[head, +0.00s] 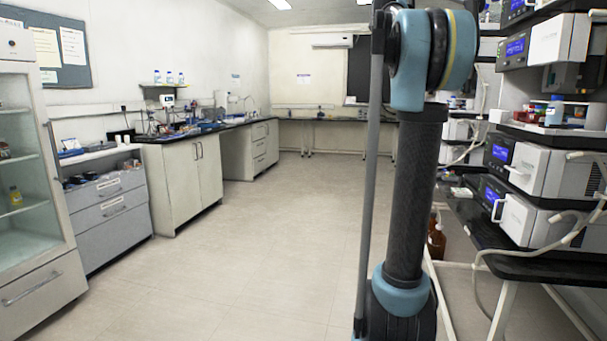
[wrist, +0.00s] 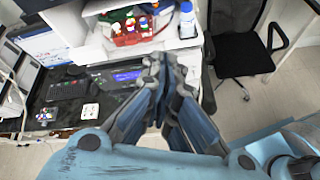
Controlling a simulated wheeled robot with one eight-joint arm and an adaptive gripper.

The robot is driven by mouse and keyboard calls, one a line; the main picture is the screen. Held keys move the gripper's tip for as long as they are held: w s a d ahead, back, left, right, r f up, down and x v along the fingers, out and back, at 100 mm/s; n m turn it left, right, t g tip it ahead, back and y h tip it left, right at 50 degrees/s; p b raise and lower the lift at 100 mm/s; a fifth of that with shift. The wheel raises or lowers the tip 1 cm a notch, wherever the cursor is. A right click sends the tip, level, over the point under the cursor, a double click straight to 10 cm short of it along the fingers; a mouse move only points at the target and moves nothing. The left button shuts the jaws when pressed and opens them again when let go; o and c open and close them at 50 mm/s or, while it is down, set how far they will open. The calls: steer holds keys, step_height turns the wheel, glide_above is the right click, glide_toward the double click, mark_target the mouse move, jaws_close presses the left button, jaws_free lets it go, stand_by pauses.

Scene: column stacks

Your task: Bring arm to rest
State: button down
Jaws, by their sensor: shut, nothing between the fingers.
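My gripper (wrist: 158,66) shows in the wrist view with its two dark fingers together and nothing between them. It is in front of a grey instrument with a blue display (wrist: 127,75) on a black bench (wrist: 62,112); I cannot tell how far apart they are. In the head view my blue and black arm (head: 405,190) stands upright right of centre. My gripper does not show there.
Stacked instruments (head: 520,150) on black shelves stand close right of my arm. The wrist view shows a red rack (wrist: 130,32) with vials, a blue-capped bottle (wrist: 187,20) and a black chair (wrist: 238,50). Open floor (head: 250,240) lies left, before cabinets (head: 180,185).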

steer(key=s+a+f+m+t+y, duration=0.1)
steer(key=s+a+f+m+y, duration=0.2)
steer(key=s+a+f, duration=0.5)
steer(key=s+a+f+m+t+y, duration=0.2)
steer(key=s+a+f, duration=0.7)
steer(key=f, duration=2.3)
steer(key=s+a+f+m+t+y, duration=0.1)
steer(key=s+a+f+m+y, duration=0.4)
steer(key=f, duration=1.5)
steer(key=s+a+y, duration=0.2)
steer(key=s+a, duration=0.1)
steer(key=a, duration=0.2)
steer(key=shift+s+a+f+m+t, duration=0.25)
steer(key=shift+s+f+m+t, duration=0.05)
steer(key=shift+t, duration=0.1)
